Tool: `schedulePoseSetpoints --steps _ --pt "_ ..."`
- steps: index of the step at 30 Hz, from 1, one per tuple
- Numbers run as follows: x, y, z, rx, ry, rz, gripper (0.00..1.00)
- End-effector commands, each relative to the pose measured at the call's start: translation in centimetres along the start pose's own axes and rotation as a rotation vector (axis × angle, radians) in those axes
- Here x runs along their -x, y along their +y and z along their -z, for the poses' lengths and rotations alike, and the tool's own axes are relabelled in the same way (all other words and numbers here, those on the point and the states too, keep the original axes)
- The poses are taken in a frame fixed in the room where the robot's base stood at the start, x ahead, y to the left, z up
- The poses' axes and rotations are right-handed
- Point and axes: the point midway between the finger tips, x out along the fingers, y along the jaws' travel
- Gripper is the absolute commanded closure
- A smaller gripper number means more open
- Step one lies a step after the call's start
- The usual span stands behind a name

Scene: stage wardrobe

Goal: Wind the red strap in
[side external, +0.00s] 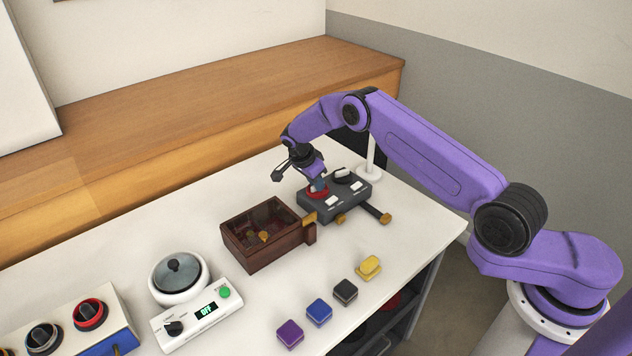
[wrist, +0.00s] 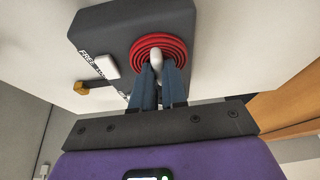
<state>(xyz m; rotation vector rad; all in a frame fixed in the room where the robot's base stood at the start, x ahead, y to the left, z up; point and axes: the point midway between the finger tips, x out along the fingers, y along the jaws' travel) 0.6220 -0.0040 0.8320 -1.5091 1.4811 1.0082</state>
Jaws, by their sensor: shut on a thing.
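The red strap shows as a flat red coil (wrist: 178,45) on top of a dark grey box; it also shows in the side view (side external: 318,195). A small white knob (wrist: 157,63) stands over the coil. My gripper (wrist: 162,80) is shut on this knob, its blue fingers on either side. In the side view my gripper (side external: 317,184) points down at the coil and hides part of it.
A brown open box (side external: 262,255) stands left. A white post (side external: 370,170) stands behind.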

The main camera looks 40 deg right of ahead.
Motion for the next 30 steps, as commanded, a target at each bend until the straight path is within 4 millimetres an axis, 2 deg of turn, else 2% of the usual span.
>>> schedulePoseSetpoints --steps 3,4,6,14,19,23,30 --pt "0.0 0.0 0.0 0.0 -0.001 -0.001 1.0" --pt "0.0 0.0 0.0 0.0 -0.001 -0.001 0.78" --pt "0.0 0.0 0.0 0.001 -0.001 0.0 0.62" --pt "0.0 0.0 0.0 0.001 -0.001 0.0 0.62" --pt "1.1 0.0 0.0 0.002 0.0 0.002 0.62" --pt "3.2 -0.1 0.0 0.001 -0.001 0.004 0.62" --pt "8.3 -0.1 0.0 0.001 0.0 0.004 0.62"
